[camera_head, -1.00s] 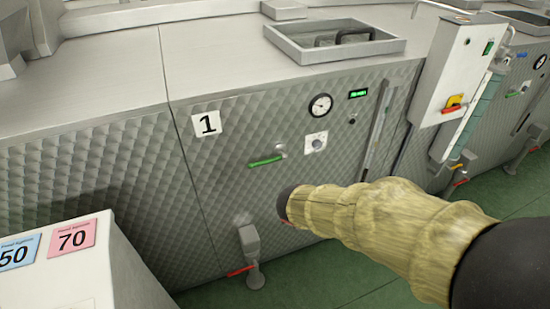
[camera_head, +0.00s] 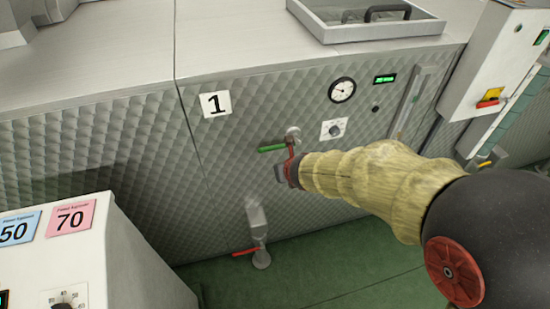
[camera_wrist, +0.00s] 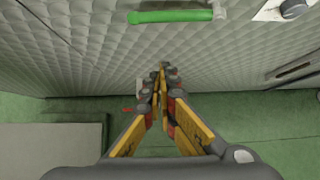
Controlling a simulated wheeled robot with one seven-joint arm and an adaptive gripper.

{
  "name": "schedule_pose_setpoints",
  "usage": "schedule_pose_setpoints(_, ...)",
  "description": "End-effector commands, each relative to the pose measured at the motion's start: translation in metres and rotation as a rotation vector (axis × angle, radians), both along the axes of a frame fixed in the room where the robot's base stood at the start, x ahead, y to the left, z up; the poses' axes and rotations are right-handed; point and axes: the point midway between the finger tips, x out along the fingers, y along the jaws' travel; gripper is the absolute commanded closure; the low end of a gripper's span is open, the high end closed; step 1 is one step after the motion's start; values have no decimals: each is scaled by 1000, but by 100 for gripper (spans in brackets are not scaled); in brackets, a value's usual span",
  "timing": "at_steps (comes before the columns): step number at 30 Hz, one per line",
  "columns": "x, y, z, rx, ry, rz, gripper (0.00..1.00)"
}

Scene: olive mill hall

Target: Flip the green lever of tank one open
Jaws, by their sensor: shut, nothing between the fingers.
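Tank one (camera_head: 150,150) is a quilted metal front with a "1" label (camera_head: 216,104). Its green lever (camera_head: 271,149) lies about level, pointing left from a metal pivot (camera_head: 293,133). In the wrist view the green lever (camera_wrist: 172,16) crosses the top edge, beyond my fingertips and apart from them. My gripper (camera_head: 288,163) is shut and empty, just below and right of the lever in the head view; whether it touches there is hard to tell. In the wrist view my gripper (camera_wrist: 162,76) points at the quilted wall, its fingers together.
A dial knob (camera_head: 334,129), a gauge (camera_head: 342,90) and a green display (camera_head: 385,79) sit right of the lever. A red-handled outlet (camera_head: 259,240) is below. A white control box (camera_head: 497,60) stands at right, a console (camera_head: 100,245) at lower left. Green floor lies between.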

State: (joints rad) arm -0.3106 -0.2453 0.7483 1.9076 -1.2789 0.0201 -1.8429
Motion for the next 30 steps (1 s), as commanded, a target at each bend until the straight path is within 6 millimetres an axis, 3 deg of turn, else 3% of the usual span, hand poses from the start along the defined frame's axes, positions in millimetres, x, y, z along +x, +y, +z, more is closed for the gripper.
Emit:
schedule_pose_setpoints(8, 6, 1, -8, 1, 0, -2, 100)
schedule_pose_setpoints(23, 64, 18, -79, 1, 2, -4, 100)
schedule_pose_setpoints(30, 77, 22, -48, 2, 1, -4, 100)
